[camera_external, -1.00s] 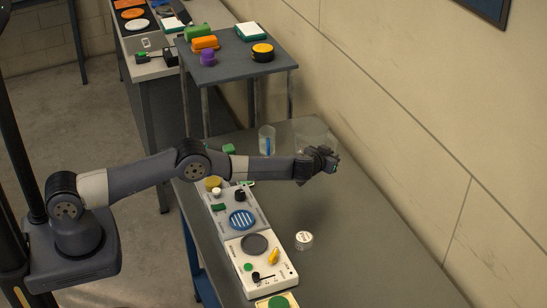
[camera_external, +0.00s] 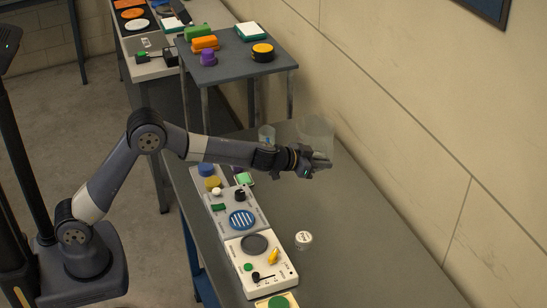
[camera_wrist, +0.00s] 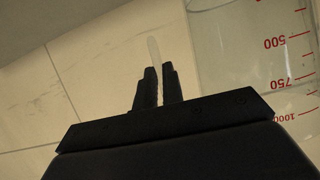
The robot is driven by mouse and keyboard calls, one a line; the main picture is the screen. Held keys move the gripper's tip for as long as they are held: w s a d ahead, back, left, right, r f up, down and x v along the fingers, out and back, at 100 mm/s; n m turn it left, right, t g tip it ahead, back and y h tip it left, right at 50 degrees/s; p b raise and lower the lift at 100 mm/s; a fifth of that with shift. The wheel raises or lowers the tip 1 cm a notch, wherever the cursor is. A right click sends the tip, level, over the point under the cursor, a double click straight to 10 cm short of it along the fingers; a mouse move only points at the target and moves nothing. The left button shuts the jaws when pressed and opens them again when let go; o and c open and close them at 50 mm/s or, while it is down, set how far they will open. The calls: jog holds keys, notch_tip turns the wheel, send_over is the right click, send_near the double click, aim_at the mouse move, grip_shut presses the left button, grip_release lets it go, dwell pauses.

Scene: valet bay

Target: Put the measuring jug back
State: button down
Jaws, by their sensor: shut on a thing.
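The measuring jug (camera_external: 316,132) is a large clear vessel at the far right of the bench, near the wall. In the wrist view the jug (camera_wrist: 240,45) fills the right side, with red marks for 500, 750 and 1000. My gripper (camera_external: 322,164) is in front of the jug in the outside view and hides its lower part. In the wrist view my gripper (camera_wrist: 155,72) is shut on a thin pale strip beside the jug, which looks like its handle. I cannot tell whether the jug's base touches the bench.
A smaller clear beaker (camera_external: 267,134) stands left of the jug. Two white panels with dials, the upper one (camera_external: 238,213) and the lower one (camera_external: 262,266), lie along the bench's left edge. A small white-lidded pot (camera_external: 303,240) stands right of them. The bench's right side is clear.

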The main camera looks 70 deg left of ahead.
jog(key=shift+s+d+m+h, duration=0.3)
jog(key=shift+s+d, duration=0.15)
jog(key=shift+s, duration=0.4)
notch_tip(320, 180, down, 10)
jog(key=b, duration=1)
jog(key=shift+b, duration=0.35)
jog(key=shift+f, duration=0.2)
jog(key=c, duration=1.5)
grip_release()
jog(key=shift+c, duration=0.2)
